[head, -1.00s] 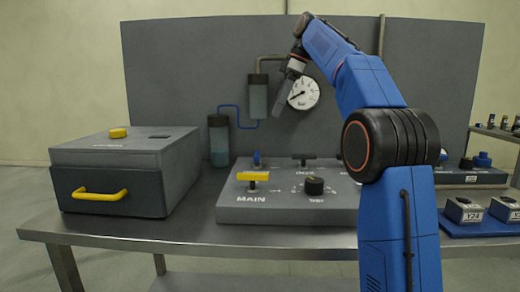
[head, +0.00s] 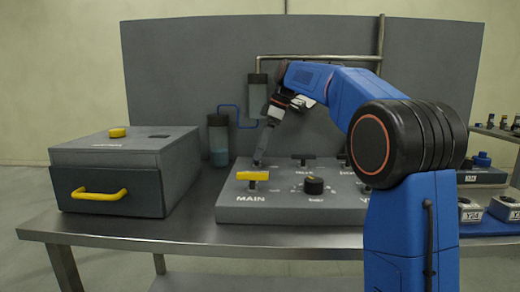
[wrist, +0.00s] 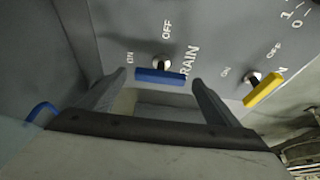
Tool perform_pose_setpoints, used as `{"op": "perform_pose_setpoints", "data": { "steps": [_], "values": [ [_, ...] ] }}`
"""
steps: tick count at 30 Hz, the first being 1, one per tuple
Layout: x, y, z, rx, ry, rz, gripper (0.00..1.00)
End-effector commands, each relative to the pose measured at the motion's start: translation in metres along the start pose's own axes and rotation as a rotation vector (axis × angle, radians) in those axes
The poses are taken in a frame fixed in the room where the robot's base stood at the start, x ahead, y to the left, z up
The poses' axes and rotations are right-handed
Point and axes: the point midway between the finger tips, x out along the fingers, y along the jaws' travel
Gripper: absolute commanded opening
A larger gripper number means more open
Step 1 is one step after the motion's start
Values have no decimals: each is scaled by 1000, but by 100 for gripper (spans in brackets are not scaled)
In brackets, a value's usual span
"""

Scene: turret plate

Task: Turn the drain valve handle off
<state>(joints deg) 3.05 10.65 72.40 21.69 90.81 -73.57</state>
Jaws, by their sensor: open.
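The blue drain valve handle (wrist: 160,76) shows in the wrist view as a short bar lying left to right below its metal stem. ON is printed to its left, OFF above it, and DRAIN, partly covered, to its right. My gripper (wrist: 158,82) is open, with one finger to each side of the bar's ends and none visibly closed on it; the height gap is hard to judge. In the head view my gripper (head: 258,160) points down at the back left of the grey valve panel (head: 285,212) and hides the blue handle there.
The yellow MAIN handle (head: 252,176) stands just in front; it also shows in the wrist view (wrist: 264,91). A black knob (head: 313,185) is to its right. A grey box (head: 125,160) with a yellow drawer handle stands left. A dark backboard (head: 180,70) rises behind.

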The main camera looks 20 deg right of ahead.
Motion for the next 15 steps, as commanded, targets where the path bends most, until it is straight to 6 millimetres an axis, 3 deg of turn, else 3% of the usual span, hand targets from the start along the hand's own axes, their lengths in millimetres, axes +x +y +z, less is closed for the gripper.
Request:
{"op": "perform_pose_setpoints", "data": {
  "steps": [12, 15],
  "values": [
    [7, 0, 0, 0, 0, 1, 85],
    [7, 0, 0, 0, 0, 1, 61]
  ]
}}
